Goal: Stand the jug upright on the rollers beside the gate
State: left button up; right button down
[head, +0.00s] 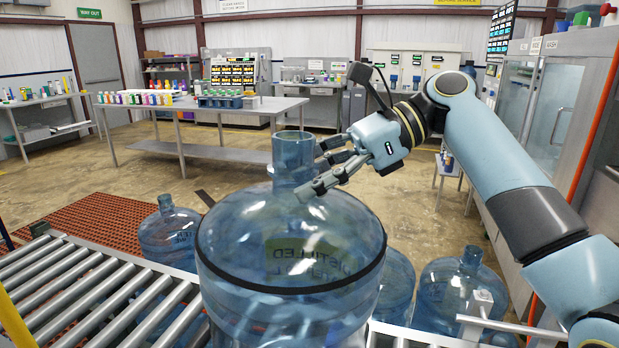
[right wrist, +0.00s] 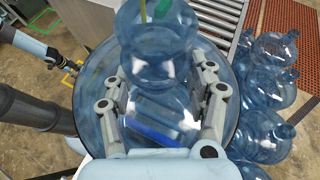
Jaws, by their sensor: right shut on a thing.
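A large clear blue jug (head: 290,250) with a dark band stands near upright in the middle of the head view, neck up. My right gripper (head: 313,170) is shut on its neck, reaching in from the right. In the right wrist view the gripper's fingers (right wrist: 160,98) lie on both sides of the jug's neck (right wrist: 158,50). The jug's base is out of view, so I cannot tell whether it touches anything. The rollers (head: 95,290) lie at its left. A small part of what looks like my left arm shows in the right wrist view, its jaws unclear.
Other blue jugs stand beyond the conveyor, one at left (head: 168,235) and one at right (head: 458,290). A yellow bar (head: 14,325) crosses the left edge; I cannot tell whether it belongs to the gate. An orange grating (head: 95,225) lies behind the rollers. The left rollers look clear.

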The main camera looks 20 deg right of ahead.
jog(key=shift+f, duration=0.25)
dwell(0.6)
jog(key=shift+c, duration=1.7)
grip_release()
jog(key=shift+f, duration=0.2)
jog(key=v, duration=1.2)
